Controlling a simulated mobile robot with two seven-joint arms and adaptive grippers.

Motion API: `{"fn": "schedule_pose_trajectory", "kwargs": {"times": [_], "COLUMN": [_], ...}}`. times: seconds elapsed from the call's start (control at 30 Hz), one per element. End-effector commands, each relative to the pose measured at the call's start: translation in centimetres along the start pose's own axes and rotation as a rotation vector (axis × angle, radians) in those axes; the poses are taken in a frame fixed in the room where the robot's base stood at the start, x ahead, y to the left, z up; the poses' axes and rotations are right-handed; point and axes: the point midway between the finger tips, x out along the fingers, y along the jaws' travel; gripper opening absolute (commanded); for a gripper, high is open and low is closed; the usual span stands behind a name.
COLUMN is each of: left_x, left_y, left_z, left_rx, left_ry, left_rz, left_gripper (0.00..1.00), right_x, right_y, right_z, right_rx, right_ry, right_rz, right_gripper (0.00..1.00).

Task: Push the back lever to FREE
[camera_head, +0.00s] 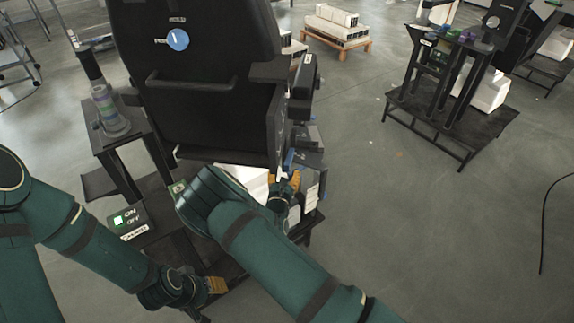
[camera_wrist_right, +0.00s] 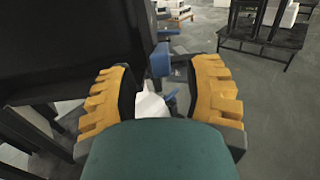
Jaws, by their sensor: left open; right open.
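A black machine (camera_head: 205,95) with a high panel stands in front of me. At its right side, low down, is a small blue lever-like part (camera_head: 289,160); it also shows in the right wrist view (camera_wrist_right: 160,60) just beyond the fingertips. Any FREE marking is not readable. My right gripper (camera_head: 290,183) is beside this part; in its wrist view its yellow fingers (camera_wrist_right: 163,80) are open, with a white piece and a smaller blue piece beyond. I cannot tell whether it touches anything. My left gripper (camera_head: 216,285) is open and empty low down, away from the lever.
An ON/OFF box (camera_head: 138,220) sits left of my right forearm. A blue round dial (camera_head: 178,40) is on the panel. A black side stand (camera_head: 118,135) holds a bottle-like object. Another black stand (camera_head: 450,115) is at the right; the floor between is clear.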

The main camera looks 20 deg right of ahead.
Motion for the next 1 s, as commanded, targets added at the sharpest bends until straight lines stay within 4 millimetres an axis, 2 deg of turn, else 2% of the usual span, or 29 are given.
{"fn": "schedule_pose_trajectory", "kwargs": {"times": [0.1, 0.3, 0.7, 0.83, 0.87, 1.0], "left_x": [0.2, 0.3, 0.3, 0.3, 0.3, 0.3], "left_y": [-0.1, -0.1, -0.1, -0.1, -0.1, -0.1], "left_z": [0.1, 0.1, 0.2, 0.2, 0.2, 0.2], "left_rx": [0.000, 0.001, 0.001, 0.001, 0.001, 0.001], "left_ry": [-0.002, -0.003, -0.004, -0.004, -0.004, -0.003], "left_rz": [0.000, 0.000, 0.000, 0.000, 0.000, 0.000], "left_gripper": [0.47, 0.47, 0.47, 0.47, 0.47, 0.47], "right_x": [2.0, 4.1, 4.6, 4.5, 4.5, 4.5], "right_y": [-0.1, 0.0, 0.0, 0.0, 0.0, 0.0], "right_z": [-0.1, 0.0, 0.0, 0.0, 0.0, 0.0], "right_rx": [0.000, 0.000, -0.001, 0.000, -0.001, 0.000], "right_ry": [-0.001, 0.000, 0.001, 0.001, 0.001, 0.000], "right_rz": [-0.001, -0.001, -0.001, -0.001, -0.001, -0.001], "right_gripper": [0.50, 0.50, 0.50, 0.04, 0.00, 0.00]}}
